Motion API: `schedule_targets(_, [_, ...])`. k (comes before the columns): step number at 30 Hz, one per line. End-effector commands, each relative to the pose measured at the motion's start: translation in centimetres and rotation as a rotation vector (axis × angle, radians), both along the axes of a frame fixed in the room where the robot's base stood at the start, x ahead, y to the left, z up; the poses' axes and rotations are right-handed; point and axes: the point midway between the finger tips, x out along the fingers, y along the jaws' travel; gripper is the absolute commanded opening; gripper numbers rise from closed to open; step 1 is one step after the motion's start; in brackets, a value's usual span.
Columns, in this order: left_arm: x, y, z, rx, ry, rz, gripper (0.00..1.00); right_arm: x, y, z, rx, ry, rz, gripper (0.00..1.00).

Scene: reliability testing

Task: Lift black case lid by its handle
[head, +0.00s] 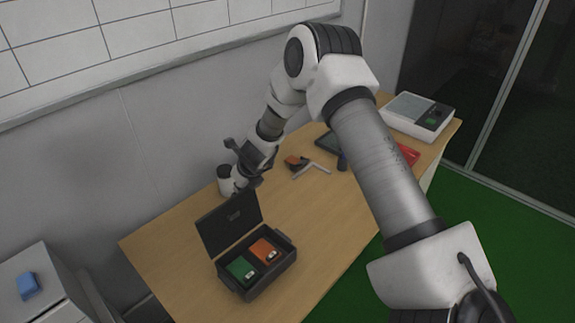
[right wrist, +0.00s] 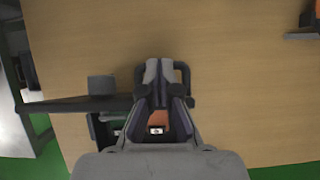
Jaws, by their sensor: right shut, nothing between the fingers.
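The black case stands open on the left part of the table, its base (head: 254,287) holding a green block and an orange block. The black case lid (head: 229,222) is tilted up behind the base. My right gripper (head: 254,184) is just behind and above the lid's upper edge; its fingertips are small and partly unclear there. In the right wrist view my right gripper (right wrist: 158,72) is shut and empty. A dark loop-like outline shows beside its fingertips; I cannot tell whether it touches the handle. The orange block (right wrist: 158,121) shows between the finger bases. My left gripper is out of view.
A white device (head: 418,115) stands at the table's far right. A small orange-and-black tool (head: 296,161) and a silver angled piece (head: 313,168) lie mid-table, partly near my arm. A blue object (head: 28,285) sits on a white cabinet at left. The table's front middle is clear.

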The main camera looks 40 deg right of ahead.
Motion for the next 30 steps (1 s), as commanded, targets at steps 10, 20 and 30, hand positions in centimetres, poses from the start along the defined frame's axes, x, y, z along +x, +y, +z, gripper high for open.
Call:
schedule_targets(10, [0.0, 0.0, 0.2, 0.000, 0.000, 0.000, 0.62, 0.4, 0.0, -0.4, 0.000, 0.001, 0.000, 0.00])
schedule_targets(20, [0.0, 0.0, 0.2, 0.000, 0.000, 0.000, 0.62, 0.4, 0.0, -0.4, 0.000, 0.002, 0.000, 0.00])
schedule_targets(30, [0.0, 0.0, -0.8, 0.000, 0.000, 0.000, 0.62, -1.3, -0.1, 0.5, 0.002, 0.000, -0.001, 0.00])
